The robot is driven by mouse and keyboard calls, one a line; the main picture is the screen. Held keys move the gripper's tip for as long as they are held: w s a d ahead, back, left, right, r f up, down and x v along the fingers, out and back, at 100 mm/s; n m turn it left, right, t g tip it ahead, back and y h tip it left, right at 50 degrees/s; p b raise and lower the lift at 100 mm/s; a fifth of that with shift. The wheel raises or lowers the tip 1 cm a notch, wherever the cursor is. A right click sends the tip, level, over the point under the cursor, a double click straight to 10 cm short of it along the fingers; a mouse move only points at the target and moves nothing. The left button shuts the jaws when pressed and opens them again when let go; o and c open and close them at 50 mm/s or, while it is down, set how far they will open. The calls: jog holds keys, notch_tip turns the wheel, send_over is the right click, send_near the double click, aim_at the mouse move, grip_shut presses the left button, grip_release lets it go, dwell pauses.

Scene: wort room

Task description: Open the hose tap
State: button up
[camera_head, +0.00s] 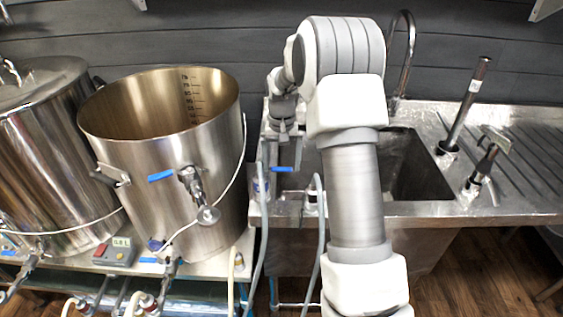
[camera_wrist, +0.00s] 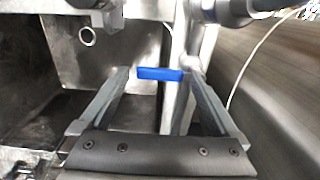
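The hose tap has a blue lever handle (camera_head: 282,169) and stands at the left front edge of the sink. In the wrist view the blue handle (camera_wrist: 160,74) lies crosswise between my fingertips. My gripper (camera_head: 285,152) is just above the handle in the head view, pointing down toward it. In the wrist view my gripper (camera_wrist: 156,78) is open, with one finger on each side of the handle. The right finger is very near the handle's right end; I cannot tell whether they touch. Much of the tap's body is hidden or hard to make out.
A steel sink (camera_head: 421,209) with a tall curved faucet (camera_head: 408,50) is behind my arm. Grey hoses (camera_head: 319,245) hang near the tap. The drainboard (camera_head: 535,150) is at the right.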

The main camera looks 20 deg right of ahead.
grip_shut()
